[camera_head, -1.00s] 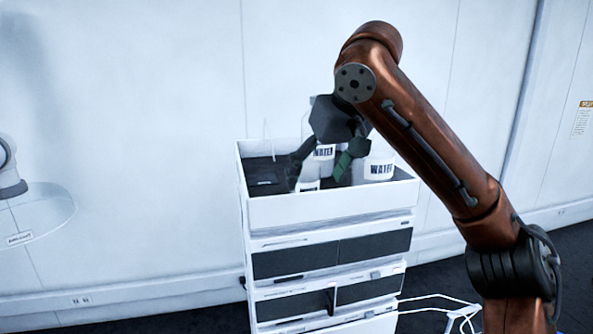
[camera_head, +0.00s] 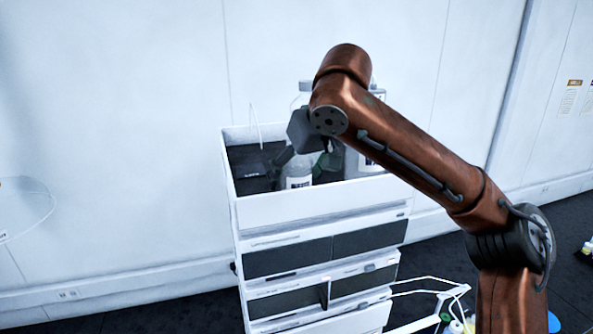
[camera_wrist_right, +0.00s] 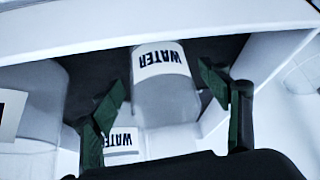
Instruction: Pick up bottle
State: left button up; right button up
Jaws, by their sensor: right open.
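Several clear bottles with white WATER labels stand in the white open-topped tray (camera_head: 290,206) on top of the stack. One bottle (camera_head: 297,172) shows at the front, and others behind it are partly hidden by my arm. My right gripper (camera_head: 297,167) reaches down over the tray among the bottles, with its fingers apart. In the right wrist view one labelled bottle (camera_wrist_right: 170,95) shows between the open fingers of the right gripper (camera_wrist_right: 160,82). A second WATER label (camera_wrist_right: 122,139) shows lower, near the left finger. I cannot tell whether either finger touches a bottle. My left gripper is not in view.
A dark box (camera_head: 250,176) lies in the tray's left part, with thin tubing rising near it. Another large clear container (camera_wrist_right: 35,105) stands at left in the wrist view. The tray walls surround the gripper closely.

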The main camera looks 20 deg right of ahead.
jog(key=shift+w+a+f, duration=0.1)
jog(key=shift+a+f, duration=0.05)
jog(key=shift+f, duration=0.05)
jog(key=c, duration=1.4)
jog(key=shift+c, duration=0.2)
jog(key=shift+r, duration=0.15)
